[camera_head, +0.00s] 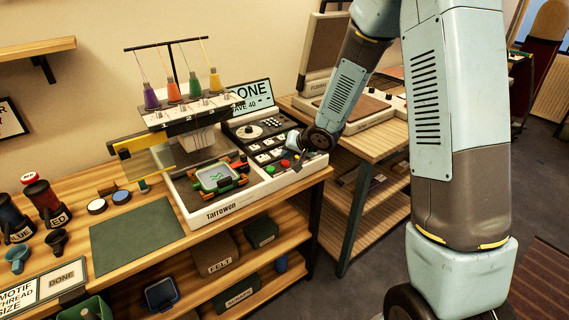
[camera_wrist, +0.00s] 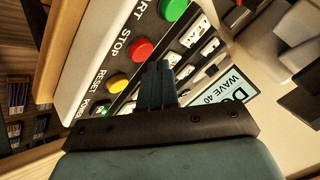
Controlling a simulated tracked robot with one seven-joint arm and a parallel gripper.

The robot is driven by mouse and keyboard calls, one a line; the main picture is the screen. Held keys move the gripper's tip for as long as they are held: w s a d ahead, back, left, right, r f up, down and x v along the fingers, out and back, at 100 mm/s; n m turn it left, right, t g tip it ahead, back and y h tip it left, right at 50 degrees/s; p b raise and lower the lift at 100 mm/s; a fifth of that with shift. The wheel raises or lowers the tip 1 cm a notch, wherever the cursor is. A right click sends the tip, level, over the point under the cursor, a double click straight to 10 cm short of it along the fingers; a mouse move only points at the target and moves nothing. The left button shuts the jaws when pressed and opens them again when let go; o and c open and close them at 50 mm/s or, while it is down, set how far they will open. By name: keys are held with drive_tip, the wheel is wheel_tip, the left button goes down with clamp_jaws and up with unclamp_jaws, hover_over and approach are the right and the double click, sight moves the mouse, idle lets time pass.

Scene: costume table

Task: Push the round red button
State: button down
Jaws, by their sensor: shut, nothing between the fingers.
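The round red button (camera_wrist: 141,48), labelled STOP, sits on the white control panel of the embroidery machine. In the wrist view it lies between the green START button (camera_wrist: 173,9) and the yellow RESET button (camera_wrist: 117,83). My gripper (camera_wrist: 156,68) is shut and empty. Its fingertips appear right beside the red button's lower right edge; I cannot tell whether they touch it. In the head view the red button (camera_head: 285,163) shows small at the panel's front right, with my gripper (camera_head: 297,165) just right of it.
The machine's display (camera_head: 252,95) reads DONE and WAVE 40. A hoop (camera_head: 215,177) lies on the machine's bed at left, below several coloured thread cones. White keys (camera_wrist: 205,45) and a green-lit POWER switch (camera_wrist: 101,109) are close to the fingers. A second table (camera_head: 385,135) stands at right.

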sight(288, 163)
drive_tip(key=shift+f, duration=0.1)
idle(0.3)
drive_tip(key=shift+f, duration=0.25)
drive_tip(key=shift+f, duration=0.4)
idle(0.8)
idle(0.3)
drive_tip(key=shift+r, duration=0.85)
drive_tip(key=shift+r, duration=2.5)
